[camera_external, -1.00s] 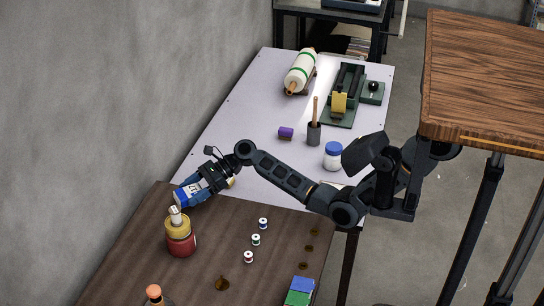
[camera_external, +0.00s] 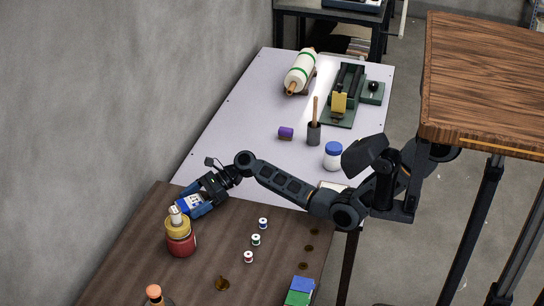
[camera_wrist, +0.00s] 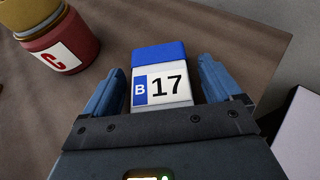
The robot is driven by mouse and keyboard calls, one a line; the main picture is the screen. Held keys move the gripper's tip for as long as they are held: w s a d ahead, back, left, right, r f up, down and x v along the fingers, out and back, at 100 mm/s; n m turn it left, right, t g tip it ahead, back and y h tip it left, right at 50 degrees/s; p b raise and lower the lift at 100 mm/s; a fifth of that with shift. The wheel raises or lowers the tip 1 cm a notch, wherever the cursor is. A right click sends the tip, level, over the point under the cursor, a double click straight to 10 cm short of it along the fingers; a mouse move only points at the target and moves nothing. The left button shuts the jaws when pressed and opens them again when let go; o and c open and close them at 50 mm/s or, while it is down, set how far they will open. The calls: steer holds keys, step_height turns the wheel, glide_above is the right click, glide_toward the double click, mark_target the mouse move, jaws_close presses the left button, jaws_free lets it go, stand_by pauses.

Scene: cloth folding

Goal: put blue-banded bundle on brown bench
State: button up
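The blue-banded bundle (camera_external: 188,206) is a small white block with a blue end and a label reading "B 17" in the wrist view (camera_wrist: 162,80). It is over the far left part of the brown bench (camera_external: 130,235), close beside a red and yellow jar, and appears to rest on the bench top. My gripper (camera_wrist: 160,66) is open around it, one blue finger on each side, with a narrow gap showing at both sides. In the external view my gripper (camera_external: 204,197) partly covers the bundle.
The red and yellow jar (camera_external: 180,240) stands close by. Several thread spools (camera_external: 256,240), brown discs (camera_external: 309,248), a blue and green pair of blocks (camera_external: 299,291) and an orange-capped bottle (camera_external: 153,292) are on the bench. A pale table (camera_external: 225,130) adjoins it behind.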

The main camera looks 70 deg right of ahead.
steer(key=shift+r, duration=0.2)
steer(key=p+v, duration=0.1)
steer(key=v, duration=1.1)
